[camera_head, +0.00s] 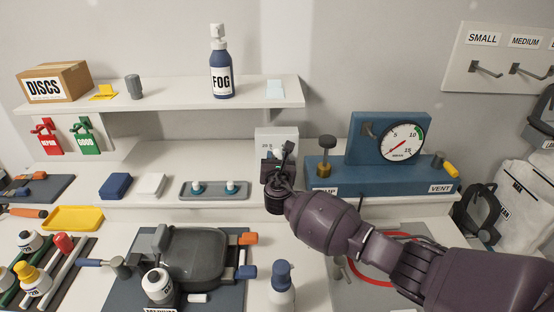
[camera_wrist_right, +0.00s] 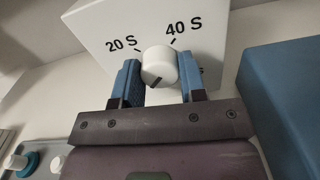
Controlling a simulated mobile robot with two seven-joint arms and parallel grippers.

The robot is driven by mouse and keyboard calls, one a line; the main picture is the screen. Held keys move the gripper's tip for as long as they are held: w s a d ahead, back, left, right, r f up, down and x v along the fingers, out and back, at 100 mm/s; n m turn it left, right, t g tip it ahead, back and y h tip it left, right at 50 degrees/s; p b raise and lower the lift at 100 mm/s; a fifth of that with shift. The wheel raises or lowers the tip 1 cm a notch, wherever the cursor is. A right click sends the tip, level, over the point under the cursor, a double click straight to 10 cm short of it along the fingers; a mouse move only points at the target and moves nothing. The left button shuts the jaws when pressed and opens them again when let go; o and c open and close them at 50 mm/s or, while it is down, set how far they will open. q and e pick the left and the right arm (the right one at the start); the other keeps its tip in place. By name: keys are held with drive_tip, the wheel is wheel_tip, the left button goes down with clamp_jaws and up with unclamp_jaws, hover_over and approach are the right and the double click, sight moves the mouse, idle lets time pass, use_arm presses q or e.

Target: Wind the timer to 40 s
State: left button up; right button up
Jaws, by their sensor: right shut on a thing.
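The timer is a white box (camera_head: 276,135) at the back of the bench, left of the blue gauge unit. In the right wrist view, its white face (camera_wrist_right: 100,20) carries "20 S" at upper left and "40 S" at upper right of a round white knob (camera_wrist_right: 159,65). Another label to the right is mostly hidden by a finger. The knob's dark mark points down and left, toward neither readable label. My right gripper (camera_wrist_right: 160,85) is shut on the knob, one blue finger each side; it also shows in the head view (camera_head: 279,165). My left gripper is not in view.
The blue gauge unit (camera_head: 345,177) stands close to the right of the timer. A grey tray (camera_head: 213,196) with two small knobbed pieces lies to its left. A shelf (camera_head: 170,101) with a FOG bottle (camera_head: 222,75) is above left. A white-and-blue bottle (camera_head: 282,290) stands in front.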

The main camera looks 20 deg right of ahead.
idle(0.8)
drive_tip(key=o, duration=0.9)
drive_tip(key=shift+s, duration=0.1)
drive_tip(key=v, duration=1)
drive_tip(key=shift+s+a+b, duration=0.1)
drive_tip(key=shift+s+b, duration=0.25)
drive_tip(key=shift+b, duration=0.05)
